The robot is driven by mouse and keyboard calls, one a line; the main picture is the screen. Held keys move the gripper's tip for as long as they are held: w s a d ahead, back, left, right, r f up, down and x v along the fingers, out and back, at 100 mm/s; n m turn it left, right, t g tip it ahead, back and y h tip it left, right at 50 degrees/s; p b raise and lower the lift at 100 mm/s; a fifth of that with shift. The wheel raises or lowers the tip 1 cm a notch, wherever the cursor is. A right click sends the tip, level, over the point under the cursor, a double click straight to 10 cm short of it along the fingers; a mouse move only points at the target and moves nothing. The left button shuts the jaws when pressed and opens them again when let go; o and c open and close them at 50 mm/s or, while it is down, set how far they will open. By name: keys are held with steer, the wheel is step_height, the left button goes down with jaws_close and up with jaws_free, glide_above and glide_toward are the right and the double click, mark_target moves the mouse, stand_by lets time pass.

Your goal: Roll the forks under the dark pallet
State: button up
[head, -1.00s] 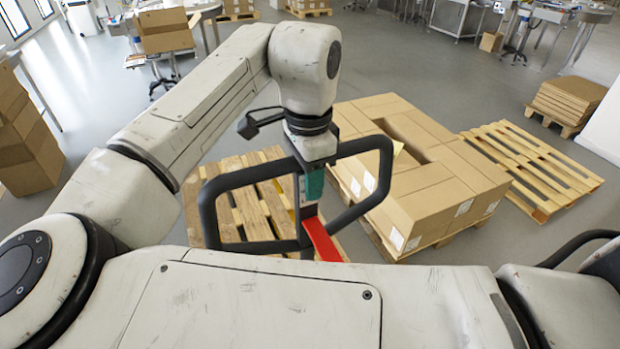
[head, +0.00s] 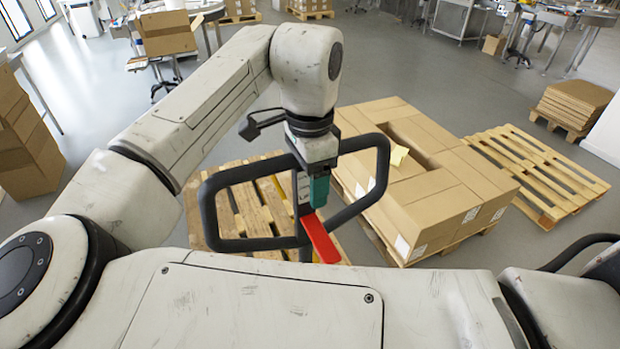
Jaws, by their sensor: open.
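The pallet that looks the darker brown of the bare ones (head: 225,215) lies on the floor ahead, partly hidden behind a black looped handle (head: 379,165). The handle has a teal part (head: 319,190) and a red lever (head: 320,240). My gripper (head: 316,158) is at the top middle of this handle, pointing down, and is open. Its fingertips are hard to make out against the handle. The forks are not visible; the lower part of the jack is hidden behind my body.
A pallet stacked with cartons (head: 440,205) stands close to the right of the dark pallet. A paler empty pallet (head: 540,170) lies farther right. Brown cartons (head: 28,140) stand at the left. Grey floor (head: 225,115) is open beyond the dark pallet.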

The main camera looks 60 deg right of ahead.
steer(key=shift+s, duration=0.1)
stand_by(0.3)
step_height(320, 180, up, 11)
steer(key=b, duration=0.1)
stand_by(0.3)
steer(key=shift+f, duration=0.15)
